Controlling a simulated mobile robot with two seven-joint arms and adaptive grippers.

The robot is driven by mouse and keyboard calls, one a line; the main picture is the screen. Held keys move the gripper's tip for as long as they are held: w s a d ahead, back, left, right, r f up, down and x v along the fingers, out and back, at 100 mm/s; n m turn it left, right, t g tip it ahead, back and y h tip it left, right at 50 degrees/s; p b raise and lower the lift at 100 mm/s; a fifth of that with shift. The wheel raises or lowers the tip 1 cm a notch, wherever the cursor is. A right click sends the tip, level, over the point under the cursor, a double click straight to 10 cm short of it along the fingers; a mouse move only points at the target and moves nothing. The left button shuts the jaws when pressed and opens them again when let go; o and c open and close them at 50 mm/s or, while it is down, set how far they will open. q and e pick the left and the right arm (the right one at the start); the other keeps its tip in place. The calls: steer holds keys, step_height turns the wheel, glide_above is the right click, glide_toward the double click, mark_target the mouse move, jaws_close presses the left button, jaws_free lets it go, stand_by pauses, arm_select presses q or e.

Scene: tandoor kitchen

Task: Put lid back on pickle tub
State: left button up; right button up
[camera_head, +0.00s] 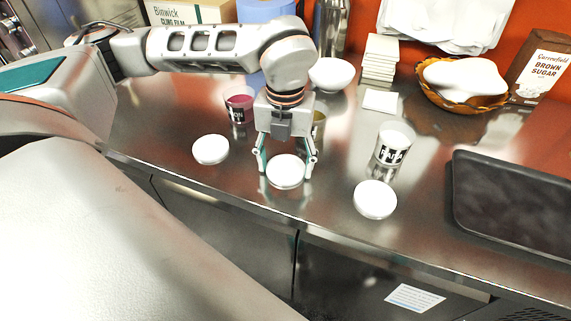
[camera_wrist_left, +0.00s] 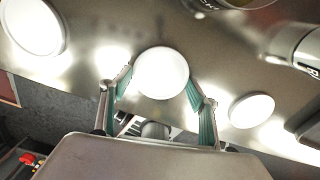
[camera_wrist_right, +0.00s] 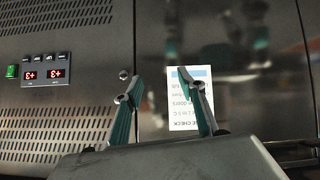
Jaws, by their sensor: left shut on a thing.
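My left gripper (camera_head: 287,168) points down at the counter, shut on the middle white round lid (camera_head: 285,172), with a finger on either side. The lid also shows between the fingers in the left wrist view (camera_wrist_left: 161,73). I cannot tell if it is lifted. Two more white lids lie on the counter, one to the left (camera_head: 210,149) and one to the right (camera_head: 375,200). A tub with dark pink contents (camera_head: 239,105) stands behind. A yellowish tub (camera_head: 319,117) is partly hidden by my gripper. A whitish tub (camera_head: 393,143) stands right. My right gripper (camera_wrist_right: 161,78) is open and empty.
A dark tray (camera_head: 520,205) lies at the right. A white bowl (camera_head: 332,74), a stack of white squares (camera_head: 380,58), an orange-brown basket (camera_head: 440,97) and a brown sugar bag (camera_head: 543,70) stand at the back. My right gripper faces a metal cabinet front with a label (camera_wrist_right: 188,112).

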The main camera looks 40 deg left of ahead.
arm_select(q)
step_height(320, 180, up, 20)
steer(key=p, duration=0.2)
steer(key=shift+f, duration=0.1)
stand_by(0.5)
steer(key=m, duration=2.9)
glide_above(304, 163)
step_height(304, 163, down, 12)
steer(key=shift+s+f, duration=0.1)
steer(key=shift+f, duration=0.15)
step_height(304, 163, down, 4)
steer(key=m, duration=1)
steer(key=f+m, duration=0.1)
steer(key=m, duration=0.1)
steer(key=shift+f, duration=0.3)
